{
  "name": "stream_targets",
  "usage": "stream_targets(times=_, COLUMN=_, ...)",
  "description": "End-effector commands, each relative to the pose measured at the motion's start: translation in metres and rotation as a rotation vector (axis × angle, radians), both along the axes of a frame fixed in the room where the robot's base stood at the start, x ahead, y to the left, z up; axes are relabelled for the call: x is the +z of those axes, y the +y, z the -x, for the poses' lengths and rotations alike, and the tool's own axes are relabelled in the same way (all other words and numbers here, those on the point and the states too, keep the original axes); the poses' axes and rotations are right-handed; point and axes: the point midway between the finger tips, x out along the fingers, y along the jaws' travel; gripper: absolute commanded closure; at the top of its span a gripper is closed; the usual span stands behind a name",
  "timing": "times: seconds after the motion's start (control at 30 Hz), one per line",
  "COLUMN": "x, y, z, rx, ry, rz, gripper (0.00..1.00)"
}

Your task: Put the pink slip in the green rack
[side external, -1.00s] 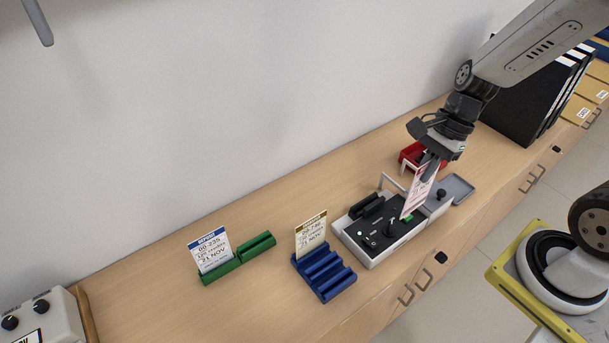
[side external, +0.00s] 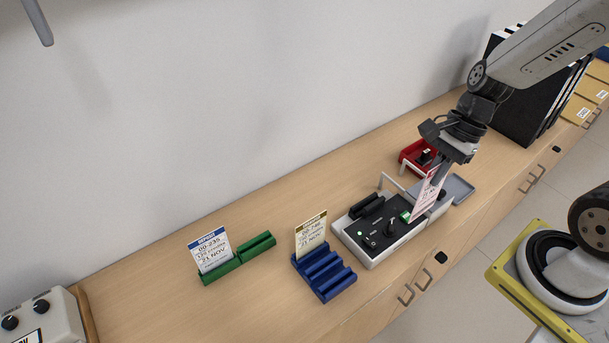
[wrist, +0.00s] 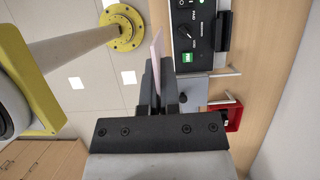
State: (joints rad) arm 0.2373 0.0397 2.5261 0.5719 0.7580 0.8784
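The pink slip (side external: 427,195) is upright in my gripper (side external: 438,174), above the right end of the grey device. My gripper is shut on it; in the wrist view the slip (wrist: 156,52) stands edge-on between the fingers (wrist: 158,84). The green rack (side external: 222,268) is on the counter at the left, well away from my gripper. A white slip with a blue header (side external: 210,251) stands in its left part. The right part of the rack (side external: 256,246) looks empty.
A blue rack (side external: 326,275) with a yellow-headed slip (side external: 311,234) stands between the green rack and the grey device (side external: 378,238). A red tray (side external: 412,156) and a grey tray (side external: 461,188) lie near my gripper. Black binders (side external: 515,106) stand behind. The counter behind the racks is clear.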

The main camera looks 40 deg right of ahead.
Motion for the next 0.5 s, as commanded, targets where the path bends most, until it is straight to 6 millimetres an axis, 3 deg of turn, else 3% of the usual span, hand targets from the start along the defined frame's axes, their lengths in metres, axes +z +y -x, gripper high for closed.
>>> stream_targets(times=0.27, x=0.0, y=0.004, z=-0.014, rx=0.004, ry=0.001, rz=0.003, gripper=1.0)
stream_targets(times=0.5, x=-0.002, y=0.02, z=-0.054, rx=0.007, ry=0.003, rz=0.013, gripper=1.0)
